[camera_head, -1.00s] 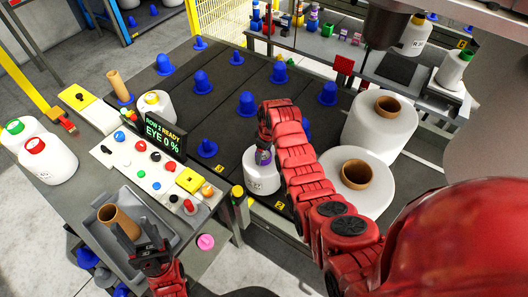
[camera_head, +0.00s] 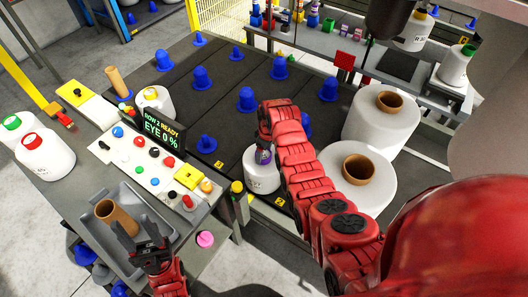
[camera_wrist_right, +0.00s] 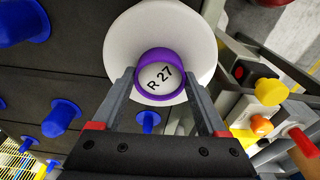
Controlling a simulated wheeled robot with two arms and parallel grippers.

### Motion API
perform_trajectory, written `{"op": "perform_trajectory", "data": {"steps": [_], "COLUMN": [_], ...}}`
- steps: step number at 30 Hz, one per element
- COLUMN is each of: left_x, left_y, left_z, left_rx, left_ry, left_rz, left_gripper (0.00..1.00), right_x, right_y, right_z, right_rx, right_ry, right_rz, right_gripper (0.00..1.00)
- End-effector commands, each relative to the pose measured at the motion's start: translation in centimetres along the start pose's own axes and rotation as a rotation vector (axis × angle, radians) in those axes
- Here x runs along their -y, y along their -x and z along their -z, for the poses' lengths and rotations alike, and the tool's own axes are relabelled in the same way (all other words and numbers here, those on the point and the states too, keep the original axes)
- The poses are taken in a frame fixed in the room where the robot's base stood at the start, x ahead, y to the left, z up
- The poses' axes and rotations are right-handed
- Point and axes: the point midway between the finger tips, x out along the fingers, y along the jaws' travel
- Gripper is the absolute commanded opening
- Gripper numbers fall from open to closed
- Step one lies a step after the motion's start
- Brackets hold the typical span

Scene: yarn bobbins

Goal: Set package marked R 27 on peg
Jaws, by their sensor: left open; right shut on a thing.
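The R 27 package (camera_wrist_right: 204,50) is a white bobbin with a purple-rimmed top, its label readable in the right wrist view. My right gripper (camera_wrist_right: 158,78) is shut on it at the purple top. In the head view this package (camera_head: 260,177) is near the front edge of the dark peg table, below my right gripper (camera_head: 264,150). A blue peg (camera_wrist_right: 148,122) shows between the fingers in the wrist view. I cannot tell whether the package touches the table. Other blue pegs (camera_head: 246,100) stand free. My left gripper (camera_head: 141,243) is open beside a brown tube (camera_head: 112,214).
Two large white bobbins (camera_head: 378,128) with brown cores stand right of the package. A button panel (camera_head: 137,160) and a screen (camera_head: 163,130) reading "EYE 0 %" are on the left. White bobbins with green and red tops (camera_head: 45,160) stand at far left.

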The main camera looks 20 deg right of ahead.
Motion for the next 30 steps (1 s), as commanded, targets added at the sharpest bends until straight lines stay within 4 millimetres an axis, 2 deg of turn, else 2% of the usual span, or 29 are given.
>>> {"op": "perform_trajectory", "data": {"steps": [7, 8, 12, 23, 29, 30], "left_x": [0.0, 0.0, 0.0, 0.0, -0.1, -0.1], "left_y": [0.4, 0.4, 0.3, 0.6, 1.5, 1.9], "left_z": [-0.1, -0.1, -0.1, -0.1, -0.3, -0.3], "left_rx": [0.000, 0.000, 0.000, 0.000, 0.000, 0.000], "left_ry": [0.000, 0.000, 0.000, 0.000, 0.000, 0.000], "left_rz": [0.000, 0.000, 0.000, 0.000, 0.000, 0.000], "left_gripper": [0.50, 0.50, 0.50, 0.50, 0.50, 0.50], "right_x": [-0.1, -0.1, -0.1, -0.1, -0.1, -0.2], "right_y": [-0.3, -0.3, -0.2, 0.1, 2.4, 3.3], "right_z": [0.1, 0.1, 0.1, 0.0, 0.0, 0.1], "right_rx": [-0.003, -0.003, -0.002, -0.001, -0.003, -0.008], "right_ry": [0.000, 0.000, 0.000, 0.000, 0.000, 0.000], "right_rz": [-0.003, -0.003, -0.002, 0.000, -0.003, -0.007], "right_gripper": [0.00, 0.78, 1.00, 1.00, 1.00, 1.00]}}
